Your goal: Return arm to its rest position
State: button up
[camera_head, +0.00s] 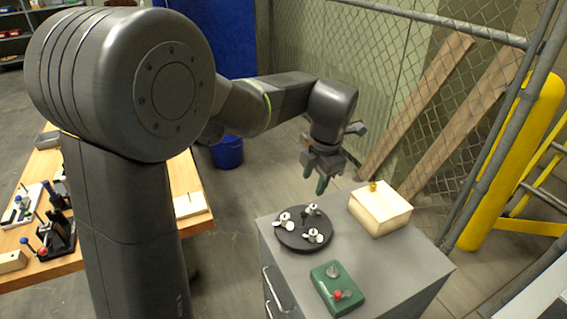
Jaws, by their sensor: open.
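My arm reaches from the left over the right side of the scene.
The cabinet top holds a round black disc (292,241) with white fittings, a pale wooden block (381,210) with a brass knob, and a green control box (337,287). A wooden bench (186,178) stands left. A chain-link fence (400,60) and yellow post (508,165) bound the right.

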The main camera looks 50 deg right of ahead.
aim_at(305, 213)
jog(key=f, duration=0.4)
jog(key=w+f, duration=0.1)
jog(key=f, duration=0.4)
jog(key=w+d+f, duration=0.1)
jog(key=f, duration=0.3)
jog(key=shift+w+f+b, duration=0.25)
jog(key=shift+f+b, duration=0.05)
jog(key=shift+r, duration=0.15)
